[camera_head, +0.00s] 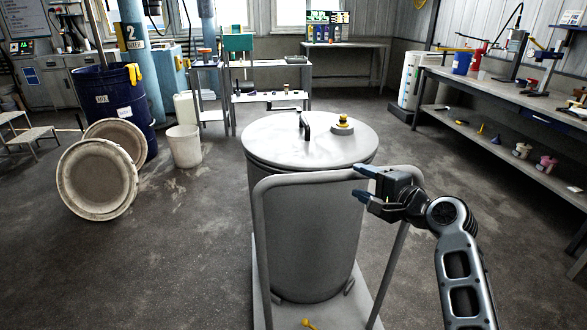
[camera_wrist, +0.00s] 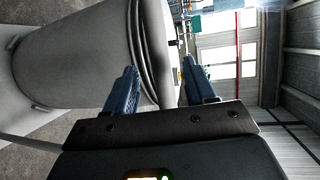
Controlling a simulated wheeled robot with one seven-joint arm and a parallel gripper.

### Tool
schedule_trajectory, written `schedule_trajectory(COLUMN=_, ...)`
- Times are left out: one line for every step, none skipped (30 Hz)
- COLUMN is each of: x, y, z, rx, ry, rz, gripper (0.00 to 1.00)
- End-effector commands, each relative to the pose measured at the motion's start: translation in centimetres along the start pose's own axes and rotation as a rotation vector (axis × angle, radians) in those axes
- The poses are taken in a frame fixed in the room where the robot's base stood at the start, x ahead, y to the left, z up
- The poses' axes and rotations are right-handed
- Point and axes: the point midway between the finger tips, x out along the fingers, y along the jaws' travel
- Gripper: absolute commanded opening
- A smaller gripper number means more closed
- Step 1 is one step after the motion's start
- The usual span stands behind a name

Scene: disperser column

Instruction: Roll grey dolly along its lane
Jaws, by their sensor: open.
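The grey dolly (camera_head: 260,225) stands in front of me, with a tall push handle on its near side and a low flat deck. A large grey lidded drum (camera_head: 312,235) stands upright on it; the drum also fills the left of the wrist view (camera_wrist: 85,50). My gripper (camera_head: 360,183) is at the right part of the handle's top bar, its fingers pointing left. It is open and its fingers are apart, with nothing seen between them in the wrist view (camera_wrist: 159,66). I cannot tell whether it touches the bar.
Two round lids (camera_head: 97,180) lean by a blue drum (camera_head: 108,100) at the left, near a white bucket (camera_head: 184,147). A long workbench (camera_head: 510,95) runs along the right. A small table (camera_head: 270,98) stands behind. Floor on both sides of the dolly is clear.

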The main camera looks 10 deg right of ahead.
Motion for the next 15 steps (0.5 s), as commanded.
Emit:
schedule_trajectory(x=-0.3, y=0.0, z=-0.5, rx=0.001, ry=0.006, rz=0.0, gripper=0.55)
schedule_trajectory(x=-0.2, y=0.0, z=-0.6, rx=0.0, ry=0.007, rz=0.0, gripper=0.55)
schedule_trajectory(x=0.1, y=0.0, z=-0.6, rx=0.0, ry=0.007, rz=-0.001, gripper=0.55)
schedule_trajectory(x=0.3, y=0.0, z=-0.6, rx=-0.001, ry=0.006, rz=-0.001, gripper=0.55)
schedule_trajectory(x=0.7, y=0.0, z=-0.6, rx=0.0, ry=0.005, rz=0.0, gripper=0.55)
schedule_trajectory(x=1.3, y=0.1, z=-0.5, rx=0.0, ry=0.005, rz=0.0, gripper=0.55)
schedule_trajectory(x=1.7, y=0.0, z=-0.5, rx=0.0, ry=0.005, rz=-0.001, gripper=0.55)
schedule_trajectory(x=2.2, y=0.0, z=-0.5, rx=0.0, ry=0.005, rz=-0.001, gripper=0.55)
schedule_trajectory(x=2.9, y=0.0, z=-0.5, rx=0.001, ry=0.005, rz=0.0, gripper=0.55)
schedule_trajectory(x=3.4, y=0.0, z=-0.5, rx=0.001, ry=0.005, rz=0.0, gripper=0.55)
schedule_trajectory(x=3.9, y=0.0, z=-0.6, rx=0.001, ry=0.005, rz=-0.001, gripper=0.55)
schedule_trajectory(x=4.5, y=0.0, z=-0.5, rx=0.0, ry=0.004, rz=0.0, gripper=0.55)
schedule_trajectory(x=4.9, y=0.0, z=-0.5, rx=0.0, ry=0.004, rz=0.001, gripper=0.55)
schedule_trajectory(x=5.3, y=0.0, z=-0.5, rx=0.0, ry=0.004, rz=0.0, gripper=0.55)
schedule_trajectory(x=5.8, y=0.0, z=-0.5, rx=0.001, ry=0.004, rz=0.0, gripper=0.55)
